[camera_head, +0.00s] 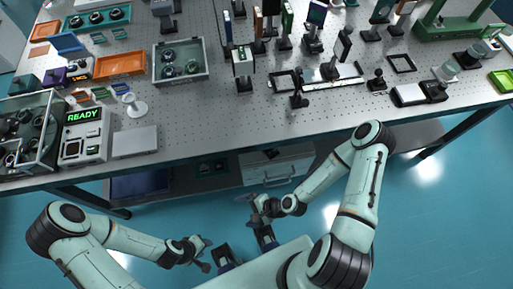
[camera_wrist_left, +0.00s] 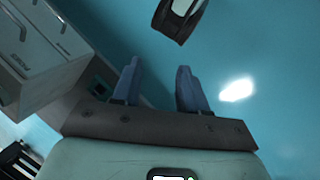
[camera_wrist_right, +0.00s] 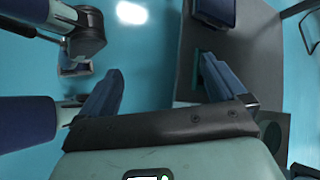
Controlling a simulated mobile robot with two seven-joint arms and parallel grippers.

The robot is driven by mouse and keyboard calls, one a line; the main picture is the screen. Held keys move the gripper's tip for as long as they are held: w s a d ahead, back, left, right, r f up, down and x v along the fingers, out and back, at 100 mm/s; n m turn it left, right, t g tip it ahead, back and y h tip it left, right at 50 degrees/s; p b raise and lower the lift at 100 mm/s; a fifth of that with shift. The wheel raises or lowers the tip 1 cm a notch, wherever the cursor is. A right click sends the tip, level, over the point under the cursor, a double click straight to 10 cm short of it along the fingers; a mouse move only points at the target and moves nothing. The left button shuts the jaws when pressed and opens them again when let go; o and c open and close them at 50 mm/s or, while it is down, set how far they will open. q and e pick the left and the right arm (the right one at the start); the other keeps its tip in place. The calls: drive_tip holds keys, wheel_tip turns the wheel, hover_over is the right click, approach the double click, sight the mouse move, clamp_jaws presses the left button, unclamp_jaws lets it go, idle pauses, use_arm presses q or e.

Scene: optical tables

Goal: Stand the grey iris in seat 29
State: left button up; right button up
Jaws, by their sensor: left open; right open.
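I cannot pick out the grey iris among the several small dark post-mounted parts at the back of the optical table (camera_head: 225,115) in the head view. No number 29 is legible, so I cannot tell which place is seat 29. My left gripper (camera_head: 205,254) is low in front of the table, over the floor; in the left wrist view its fingers (camera_wrist_left: 157,80) are apart with nothing between them. My right gripper (camera_head: 257,210) is also below the table edge, in front of a drawer unit; in the right wrist view its fingers (camera_wrist_right: 160,75) are apart and empty.
A grey bin (camera_head: 180,62) holds round dark parts. Orange trays (camera_head: 120,64), a device reading READY (camera_head: 84,133), a clear-walled box (camera_head: 28,135) and a flat grey plate (camera_head: 135,142) stand at left. A green frame (camera_head: 450,25) stands at right. The table's front middle is clear.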

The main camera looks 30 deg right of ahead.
drive_tip(key=w+d+f+m+t+b, duration=0.2)
drive_tip(key=w+m+t+b, duration=0.1)
drive_tip(key=m, duration=0.1)
wheel_tip(320, 180, up, 5)
drive_tip(key=m+t+h+b, duration=0.5)
drive_tip(key=m+t+b, duration=0.45)
drive_tip(key=m, duration=0.55)
hover_over(271, 151)
drive_tip(key=shift+r+t, duration=0.2)
drive_tip(key=shift+t, duration=0.25)
drive_tip(key=shift+w+a, duration=0.15)
drive_tip(key=shift+w, duration=1.35)
drive_tip(key=shift+w+a, duration=0.1)
drive_tip(key=shift+w, duration=1.35)
use_arm(q)
drive_tip(key=w+a+f+t, duration=0.1)
drive_tip(key=w+f, duration=0.1)
drive_tip(key=f, duration=0.5)
drive_tip(key=w+f, duration=0.2)
drive_tip(key=f, duration=0.6)
drive_tip(key=shift+a+t+y, duration=0.4)
use_arm(e)
clamp_jaws()
use_arm(q)
drive_tip(key=shift+r, duration=0.15)
use_arm(e)
drive_tip(key=shift+r, duration=0.1)
